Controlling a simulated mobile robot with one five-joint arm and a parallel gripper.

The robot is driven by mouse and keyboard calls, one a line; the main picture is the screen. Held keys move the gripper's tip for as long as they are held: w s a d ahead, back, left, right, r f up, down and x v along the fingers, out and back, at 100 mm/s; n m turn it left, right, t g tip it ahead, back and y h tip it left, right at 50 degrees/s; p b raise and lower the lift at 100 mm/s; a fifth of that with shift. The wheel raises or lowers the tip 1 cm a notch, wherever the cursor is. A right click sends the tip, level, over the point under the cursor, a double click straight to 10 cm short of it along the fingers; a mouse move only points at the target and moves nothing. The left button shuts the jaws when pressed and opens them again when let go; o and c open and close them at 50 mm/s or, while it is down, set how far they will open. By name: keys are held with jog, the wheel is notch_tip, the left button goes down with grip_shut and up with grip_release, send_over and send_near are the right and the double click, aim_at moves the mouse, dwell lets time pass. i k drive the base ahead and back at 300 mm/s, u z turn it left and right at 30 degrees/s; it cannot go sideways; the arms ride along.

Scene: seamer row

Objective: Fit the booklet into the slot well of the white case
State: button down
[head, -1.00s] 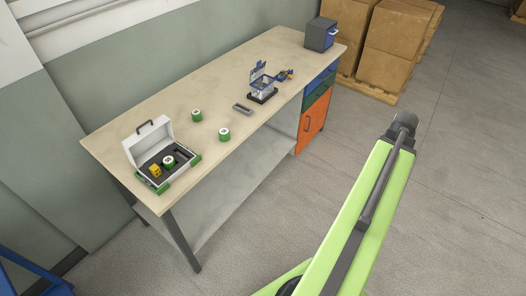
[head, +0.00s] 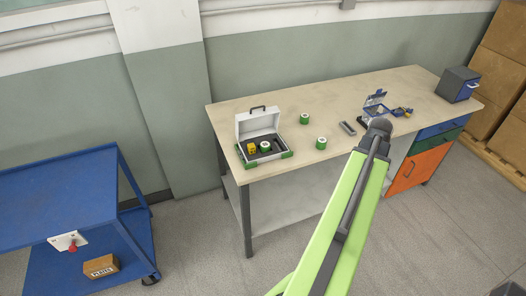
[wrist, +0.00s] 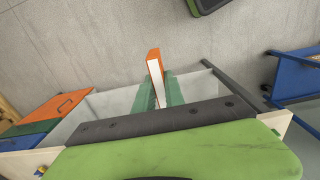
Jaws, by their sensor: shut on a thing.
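The white case (head: 243,128) stands open on the left part of the workbench, with its lid up at the back. The booklet sticks out beyond the fingertips. The head view does not show my gripper or the booklet.
A blue cart (head: 60,205) stands left, with floor between.

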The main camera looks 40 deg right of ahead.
aim_at(278, 146)
jog(key=z, duration=0.05)
jog(key=i, duration=1)
jog(key=u, duration=0.05)
